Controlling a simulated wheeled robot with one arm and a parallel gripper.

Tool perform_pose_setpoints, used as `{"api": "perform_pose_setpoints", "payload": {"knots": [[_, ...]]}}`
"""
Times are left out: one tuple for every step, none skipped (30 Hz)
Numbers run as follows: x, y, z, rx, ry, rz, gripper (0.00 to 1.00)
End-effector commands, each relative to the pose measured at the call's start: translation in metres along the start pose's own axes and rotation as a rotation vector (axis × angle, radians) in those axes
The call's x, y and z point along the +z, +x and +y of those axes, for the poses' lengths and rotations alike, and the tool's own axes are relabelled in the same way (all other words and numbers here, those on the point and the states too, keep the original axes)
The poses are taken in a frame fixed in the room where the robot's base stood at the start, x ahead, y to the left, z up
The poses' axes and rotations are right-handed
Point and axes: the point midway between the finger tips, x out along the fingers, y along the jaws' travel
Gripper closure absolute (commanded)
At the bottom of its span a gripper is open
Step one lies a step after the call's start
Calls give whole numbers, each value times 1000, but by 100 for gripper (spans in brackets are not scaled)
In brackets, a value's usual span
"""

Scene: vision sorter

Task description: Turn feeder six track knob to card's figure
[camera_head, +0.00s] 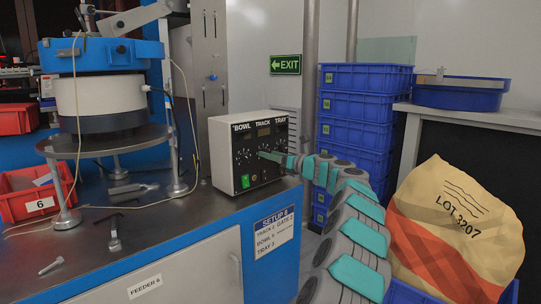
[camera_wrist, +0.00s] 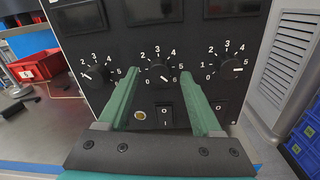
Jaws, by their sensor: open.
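The control box (camera_head: 250,150) of feeder six stands on the bench, with BOWL, TRACK and TRAY labels on its black front. In the wrist view the track knob (camera_wrist: 160,74) is the middle of three black knobs; its white mark points to the lower right, near the 5 end. My gripper (camera_wrist: 161,78) is open, its green fingers on either side of that knob; contact cannot be told. In the head view my gripper (camera_head: 272,157) reaches the box front and hides part of it. The SETUP 6 card (camera_head: 274,230) is on the bench front; its track figure looks like 2, but is small.
The left knob (camera_wrist: 92,76) and right knob (camera_wrist: 229,69) sit close beside my fingers. A black switch (camera_wrist: 164,115) is below the track knob. A red bin (camera_head: 38,194), loose tools and the bowl feeder (camera_head: 100,95) occupy the bench. Blue crates (camera_head: 362,105) stand right.

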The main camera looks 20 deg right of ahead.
Motion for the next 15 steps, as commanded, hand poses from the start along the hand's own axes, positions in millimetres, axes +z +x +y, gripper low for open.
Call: {"api": "perform_pose_setpoints", "payload": {"knots": [[-1,3,0,0,-1,2,34],[-1,4,0,1,0,2,34],[-1,5,0,1,0,1,34],[-1,6,1,1,0,1,34],[-1,6,1,1,0,1,34],[0,6,1,1,0,0,34],[0,6,1,1,1,0,34],[0,6,1,1,1,0,34],[0,6,1,1,0,0,34],[0,6,1,1,0,0,34],[0,6,1,1,0,0,34],[0,6,1,1,0,0,34],[0,6,1,1,0,0,36],[0,6,1,1,0,0,39],[0,6,1,1,0,0,44]]}}
